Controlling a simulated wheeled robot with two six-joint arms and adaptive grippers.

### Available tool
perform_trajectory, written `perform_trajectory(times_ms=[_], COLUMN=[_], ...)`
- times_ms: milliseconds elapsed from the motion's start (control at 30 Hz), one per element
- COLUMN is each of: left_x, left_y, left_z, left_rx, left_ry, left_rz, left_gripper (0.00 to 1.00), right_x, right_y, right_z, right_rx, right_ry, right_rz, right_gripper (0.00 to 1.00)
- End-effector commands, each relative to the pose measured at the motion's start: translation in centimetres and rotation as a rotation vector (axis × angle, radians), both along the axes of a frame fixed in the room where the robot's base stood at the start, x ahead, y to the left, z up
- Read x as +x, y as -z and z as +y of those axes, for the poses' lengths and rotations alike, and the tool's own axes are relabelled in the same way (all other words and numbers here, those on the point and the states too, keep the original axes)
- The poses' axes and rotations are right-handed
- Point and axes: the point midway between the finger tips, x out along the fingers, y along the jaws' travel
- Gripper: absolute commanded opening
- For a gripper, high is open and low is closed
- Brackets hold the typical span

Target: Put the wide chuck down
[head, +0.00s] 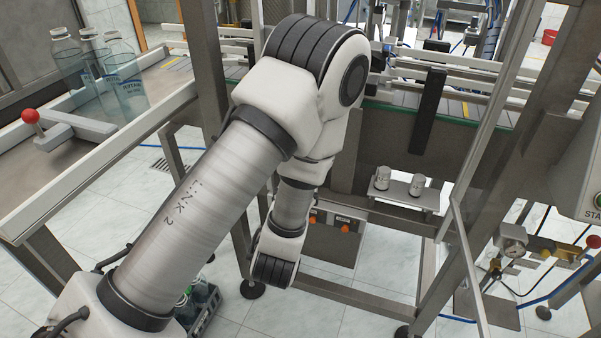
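Two small metallic cylinders stand side by side on a small shelf (408,199) fixed to the machine frame, right of centre. The left cylinder (382,178) and the right cylinder (416,185) look like chucks; I cannot tell whether either is the wide one. My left arm crosses the middle of the head view from the lower left, bends at the top and comes back down to a wrist part left of the shelf. Its gripper does not show, so I cannot see whether it holds anything. My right gripper is out of view.
Clear bottles (122,75) stand on the left table (60,165), near a red ball knob (31,116). A crate (207,318) with bottles is low down, partly behind my arm. A conveyor (450,130) runs behind, and slanted metal posts (488,140) stand right of the shelf.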

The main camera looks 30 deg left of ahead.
Motion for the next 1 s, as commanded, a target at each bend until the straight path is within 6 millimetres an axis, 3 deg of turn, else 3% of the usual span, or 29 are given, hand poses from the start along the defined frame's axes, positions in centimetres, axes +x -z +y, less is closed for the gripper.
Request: perform_trajectory(times_ms=[33, 133, 200, 500, 600, 900, 1000], left_x=[0.5, 1.5, 3.2, 10.8, 12.3, 12.8, 12.8], left_y=[1.2, 1.5, 0.2, 1.0, 1.3, 5.0, 4.9], left_z=[0.4, 0.9, 2.1, 6.8, 7.7, 7.9, 7.9], left_rx=[-0.005, -0.005, -0.009, -0.001, 0.000, 0.001, 0.001], left_ry=[-0.003, 0.001, -0.004, 0.001, 0.002, 0.005, 0.004], left_rz=[-0.009, -0.010, -0.006, -0.005, -0.002, 0.001, -0.001], left_gripper=[0.17, 0.17, 0.17, 0.17, 0.17, 0.17, 0.17], right_x=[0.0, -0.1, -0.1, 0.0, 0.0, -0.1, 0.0], right_y=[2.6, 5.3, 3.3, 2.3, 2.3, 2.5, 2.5], right_z=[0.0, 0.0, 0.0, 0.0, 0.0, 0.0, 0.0], right_rx=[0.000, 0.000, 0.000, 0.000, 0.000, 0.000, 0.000], right_ry=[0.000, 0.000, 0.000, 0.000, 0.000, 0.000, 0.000], right_rz=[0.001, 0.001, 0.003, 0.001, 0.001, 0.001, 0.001], right_gripper=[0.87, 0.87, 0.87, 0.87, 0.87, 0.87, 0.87])
